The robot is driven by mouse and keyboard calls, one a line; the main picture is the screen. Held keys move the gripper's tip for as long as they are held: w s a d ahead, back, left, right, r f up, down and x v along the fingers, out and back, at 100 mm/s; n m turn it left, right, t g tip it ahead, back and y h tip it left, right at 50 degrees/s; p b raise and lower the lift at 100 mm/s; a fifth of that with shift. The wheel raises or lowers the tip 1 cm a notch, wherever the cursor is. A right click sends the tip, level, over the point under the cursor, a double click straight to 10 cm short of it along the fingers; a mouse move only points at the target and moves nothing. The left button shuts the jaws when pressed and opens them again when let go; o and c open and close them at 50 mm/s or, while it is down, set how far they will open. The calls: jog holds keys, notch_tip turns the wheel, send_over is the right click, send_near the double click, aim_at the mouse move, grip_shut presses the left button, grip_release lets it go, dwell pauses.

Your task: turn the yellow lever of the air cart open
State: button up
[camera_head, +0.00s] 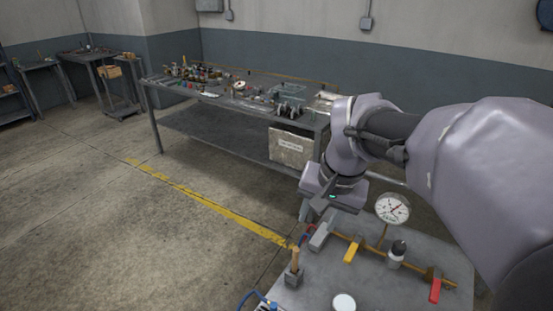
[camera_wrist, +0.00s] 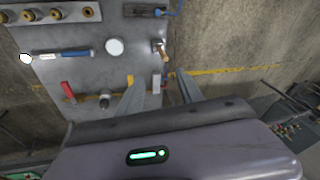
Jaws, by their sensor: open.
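The air cart (camera_head: 315,285) has a grey top at the lower right of the head view; its top (camera_wrist: 100,65) fills the upper left of the wrist view. The yellow lever (camera_head: 352,252) sits on a brass pipe along the cart's edge. In the wrist view the yellow lever (camera_wrist: 130,80) shows just beside the left finger's tip, partly hidden. My gripper (camera_head: 312,225) is open above the pipe's left end, left of the yellow lever. In the wrist view its fingers (camera_wrist: 160,78) are spread, with nothing held; I cannot tell whether a finger touches anything.
A red lever (camera_head: 435,290), a dial gauge (camera_head: 393,208) and a bottle-like fitting (camera_head: 397,255) stand along the same pipe. A wooden-handled tool (camera_head: 295,262) stands at the cart's left edge. A cluttered workbench (camera_head: 225,95) stands behind.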

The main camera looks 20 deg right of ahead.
jog(key=w+d+f+m+g+p, duration=0.2)
jog(key=w+d+f, duration=0.3)
jog(key=w+d, duration=0.45)
jog(key=g, duration=0.1)
send_near(351, 252)
jog(key=shift+m, duration=0.4)
jog(key=f+b, duration=0.2)
jog(key=f, duration=0.2)
jog(key=f+b, duration=0.3)
jog(key=f, duration=0.1)
jog(key=shift+w+a+f, duration=0.15)
jog(key=shift+w+f, duration=0.05)
jog(key=shift+f, duration=0.05)
grip_shut()
